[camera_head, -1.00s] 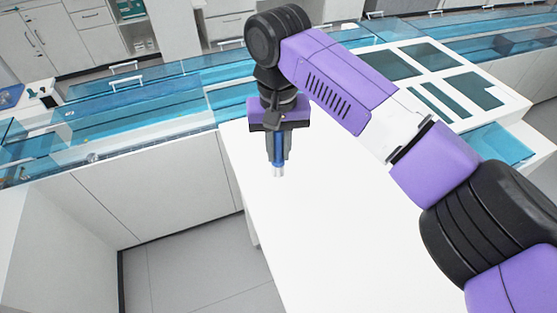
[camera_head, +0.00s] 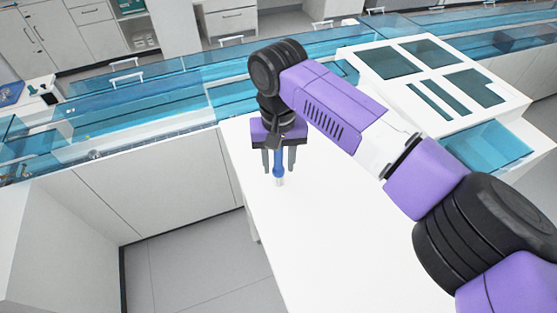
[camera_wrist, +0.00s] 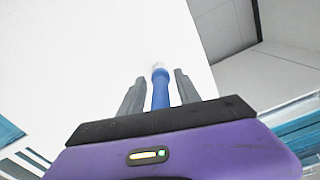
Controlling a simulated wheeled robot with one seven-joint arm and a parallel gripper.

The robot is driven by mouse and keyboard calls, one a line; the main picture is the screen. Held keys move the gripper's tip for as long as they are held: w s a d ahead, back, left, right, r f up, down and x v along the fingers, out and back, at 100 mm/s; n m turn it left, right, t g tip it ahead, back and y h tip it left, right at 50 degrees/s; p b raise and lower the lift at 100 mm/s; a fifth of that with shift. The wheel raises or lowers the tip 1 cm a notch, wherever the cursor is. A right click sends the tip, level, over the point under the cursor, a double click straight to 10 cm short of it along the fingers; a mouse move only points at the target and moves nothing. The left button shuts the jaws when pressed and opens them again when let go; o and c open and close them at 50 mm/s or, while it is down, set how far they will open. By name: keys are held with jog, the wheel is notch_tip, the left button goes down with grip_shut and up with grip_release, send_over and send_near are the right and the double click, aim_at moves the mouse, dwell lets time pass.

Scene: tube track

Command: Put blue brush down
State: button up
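The blue brush (camera_head: 279,171) is upright at the left part of the white table (camera_head: 330,230), its pale tip pointing down. My gripper (camera_head: 279,169) is above the table with its fingers spread on either side of the brush. In the wrist view, the blue brush (camera_wrist: 160,90) lies between the fingers of my gripper (camera_wrist: 156,85), with gaps on both sides. The brush tip appears to be at the tabletop, though contact is hard to tell. The brush's upper end is hidden by the gripper body.
A white box-like unit with dark panels (camera_head: 440,75) stands at the table's back right. Blue transparent track covers (camera_head: 130,105) run behind the table. The table's left edge is close to the brush. The table surface in front is clear.

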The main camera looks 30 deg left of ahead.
jog(key=shift+r, duration=0.1)
notch_tip(320, 180, up, 12)
jog(key=shift+r+b, duration=0.1)
jog(key=shift+b, duration=0.9)
